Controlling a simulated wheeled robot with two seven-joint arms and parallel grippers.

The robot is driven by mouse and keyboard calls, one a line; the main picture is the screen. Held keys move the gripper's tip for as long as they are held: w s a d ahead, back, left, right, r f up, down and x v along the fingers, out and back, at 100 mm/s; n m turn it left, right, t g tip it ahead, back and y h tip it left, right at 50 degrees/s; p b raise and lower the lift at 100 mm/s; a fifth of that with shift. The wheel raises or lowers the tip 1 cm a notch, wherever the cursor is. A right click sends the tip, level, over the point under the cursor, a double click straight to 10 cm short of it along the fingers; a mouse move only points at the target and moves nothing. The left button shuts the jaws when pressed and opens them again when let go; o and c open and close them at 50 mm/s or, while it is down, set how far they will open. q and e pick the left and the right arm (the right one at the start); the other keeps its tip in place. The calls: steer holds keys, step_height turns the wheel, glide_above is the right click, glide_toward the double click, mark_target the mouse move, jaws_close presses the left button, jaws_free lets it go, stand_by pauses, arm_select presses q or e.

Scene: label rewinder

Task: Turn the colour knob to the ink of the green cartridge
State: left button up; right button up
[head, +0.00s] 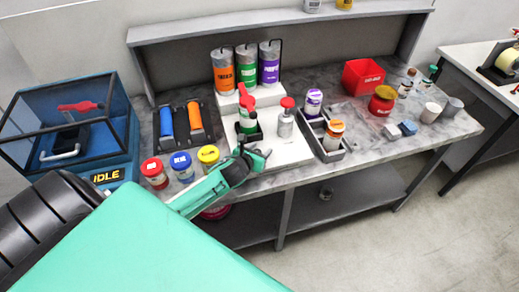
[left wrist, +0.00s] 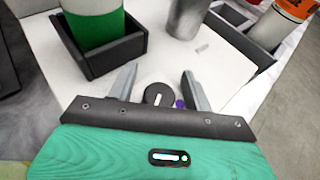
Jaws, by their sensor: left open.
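A dark round knob (left wrist: 158,94) with a white pointer mark sits on the white machine top (left wrist: 185,62) in the left wrist view. A purple dot (left wrist: 180,104) lies just right of it. My left gripper (head: 263,154) is open at the machine's front edge; in the left wrist view its fingers (left wrist: 159,76) stand either side of the knob, apart from it. Other colour dots are hidden. A white-and-green cartridge (left wrist: 94,28) stands in a black square holder (left wrist: 105,63); it also shows in the head view (head: 248,124). My right gripper is out of view.
Orange (head: 223,72), green (head: 246,66) and purple (head: 269,63) cylinders stand behind. A grey tray (head: 333,153) with bottles is right of the machine. Red-, blue- and yellow-lidded jars (head: 181,166) stand left of my gripper. A clear-sided case (head: 100,130) is far left.

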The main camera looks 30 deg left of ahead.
arm_select(q)
steer(key=c, duration=1)
steer(key=shift+n+y, duration=0.4)
steer(key=n+y, duration=0.1)
steer(key=n+g+y, duration=0.1)
steer(key=n+y, duration=0.1)
steer(key=n+g+y+p, duration=0.1)
steer(key=y, duration=0.1)
steer(key=shift+s+a+n, duration=0.1)
steer(key=shift+a+n, duration=0.2)
steer(key=n+g+y, duration=0.1)
steer(key=n+g+y+p, duration=0.1)
steer(key=n+y, duration=0.1)
steer(key=shift+s+a+n+g, duration=0.15)
steer(key=shift+a+n+g, duration=0.05)
steer(key=shift+n+g, duration=0.1)
steer(key=n+g+y, duration=0.1)
steer(key=n+g, duration=0.1)
steer(key=n+g+y, duration=0.1)
steer(key=shift+s+a+g+y+p, duration=0.15)
steer(key=shift+s+g+y+p, duration=0.1)
steer(key=shift+g+y+p, duration=0.05)
steer(key=shift+s+a+n+g+y, duration=0.15)
steer(key=shift+n+g+y, duration=0.1)
steer(key=shift+n+g, duration=0.7)
steer(key=shift+s+d+n+g+y, duration=0.1)
steer(key=shift+n+g+y, duration=0.15)
steer(key=shift+n+g, duration=0.65)
steer(key=shift+n, duration=0.25)
